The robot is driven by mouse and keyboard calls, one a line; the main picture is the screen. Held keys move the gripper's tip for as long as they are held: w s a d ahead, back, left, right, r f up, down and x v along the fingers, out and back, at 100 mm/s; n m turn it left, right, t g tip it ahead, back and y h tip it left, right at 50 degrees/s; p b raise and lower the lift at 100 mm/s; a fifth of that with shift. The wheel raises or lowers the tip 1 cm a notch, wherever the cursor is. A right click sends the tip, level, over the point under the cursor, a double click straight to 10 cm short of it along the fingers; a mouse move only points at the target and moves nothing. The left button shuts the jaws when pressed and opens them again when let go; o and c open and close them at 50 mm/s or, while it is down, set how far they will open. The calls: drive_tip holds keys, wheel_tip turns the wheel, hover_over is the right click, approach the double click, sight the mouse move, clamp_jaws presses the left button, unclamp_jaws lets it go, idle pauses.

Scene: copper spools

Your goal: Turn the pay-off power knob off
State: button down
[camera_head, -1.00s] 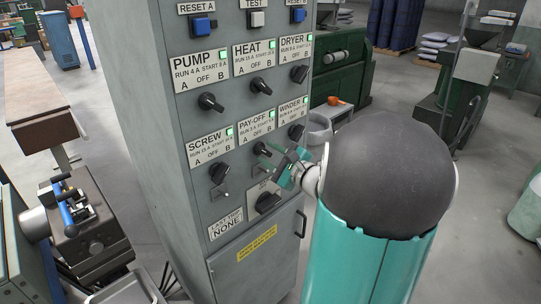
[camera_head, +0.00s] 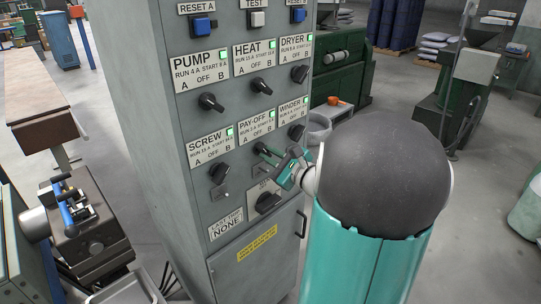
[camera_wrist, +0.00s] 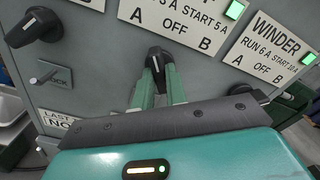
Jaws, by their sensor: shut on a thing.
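The pay-off knob (camera_wrist: 157,58) is black with a pale mark on its face. It sits below the pay-off label (camera_head: 257,125), which is lettered A, OFF and B. In the wrist view the knob stands roughly upright under the word OFF. My gripper (camera_wrist: 160,82) has its two green fingers shut on the knob, one on each side. In the head view my gripper (camera_head: 264,153) reaches the panel from the right and largely hides the knob. The green pay-off lamp (camera_wrist: 236,10) is lit.
The screw knob (camera_head: 219,173) is to the left, the winder knob (camera_head: 296,132) to the right, and the heat knob (camera_head: 261,87) above. A larger black knob (camera_head: 267,203) sits close below my gripper. A door handle (camera_head: 302,224) sticks out lower right.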

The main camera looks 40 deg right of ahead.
drive_tip(key=m, duration=0.6)
drive_tip(key=shift+m, duration=0.4)
idle(0.3)
drive_tip(key=c, duration=1.4)
unclamp_jaws()
drive_tip(key=shift+c, duration=0.2)
drive_tip(key=s, duration=1.3)
drive_tip(key=shift+s+d, duration=0.15)
drive_tip(key=shift+s, duration=0.25)
